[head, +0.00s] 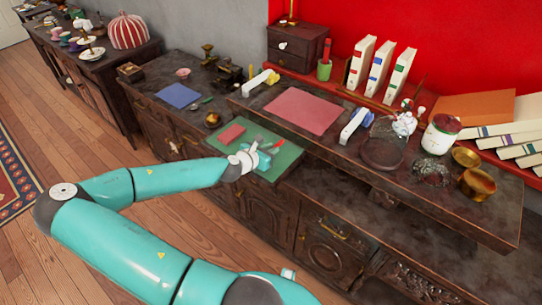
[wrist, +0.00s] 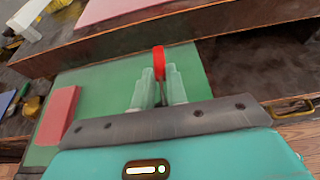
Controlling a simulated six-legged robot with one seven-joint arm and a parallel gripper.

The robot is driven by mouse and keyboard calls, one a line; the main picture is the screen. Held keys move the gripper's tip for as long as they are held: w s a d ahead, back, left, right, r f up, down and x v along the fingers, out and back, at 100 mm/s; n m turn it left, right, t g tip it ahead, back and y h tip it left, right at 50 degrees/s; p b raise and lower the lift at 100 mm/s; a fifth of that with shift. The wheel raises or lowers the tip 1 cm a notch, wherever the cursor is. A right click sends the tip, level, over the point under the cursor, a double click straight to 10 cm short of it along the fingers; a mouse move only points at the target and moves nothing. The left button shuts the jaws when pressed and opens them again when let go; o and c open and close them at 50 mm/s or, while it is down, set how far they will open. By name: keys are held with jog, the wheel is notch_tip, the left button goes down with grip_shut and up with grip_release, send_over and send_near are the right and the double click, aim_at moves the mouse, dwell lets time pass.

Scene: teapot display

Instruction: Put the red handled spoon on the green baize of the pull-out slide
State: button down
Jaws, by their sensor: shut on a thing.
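The red handled spoon shows its red handle in the wrist view (wrist: 159,60) and in the head view (head: 277,146); the rest is largely hidden by my fingers. My gripper, in the wrist view (wrist: 160,88) and head view (head: 266,153), is shut on the spoon, over the green baize of the pull-out slide (head: 286,162). The baize also shows in the wrist view (wrist: 100,85). I cannot tell whether the spoon touches the baize.
A red block (head: 231,133) lies on the left part of the baize, left of my gripper in the wrist view (wrist: 60,115). A blue cloth (head: 178,96) lies farther left.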

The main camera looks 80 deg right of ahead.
jog(key=shift+s+d+f, duration=0.1)
jog(key=shift+f, duration=0.8)
jog(key=shift+s+d+f, duration=0.1)
jog(key=shift+f, duration=0.75)
jog(key=shift+f, duration=0.1)
jog(key=c, duration=1.4)
grip_release()
jog(key=shift+w+a+r, duration=0.15)
jog(key=shift+a+r, duration=0.05)
jog(key=v, duration=1.1)
jog(key=shift+a+r, duration=0.2)
jog(key=shift+a, duration=0.05)
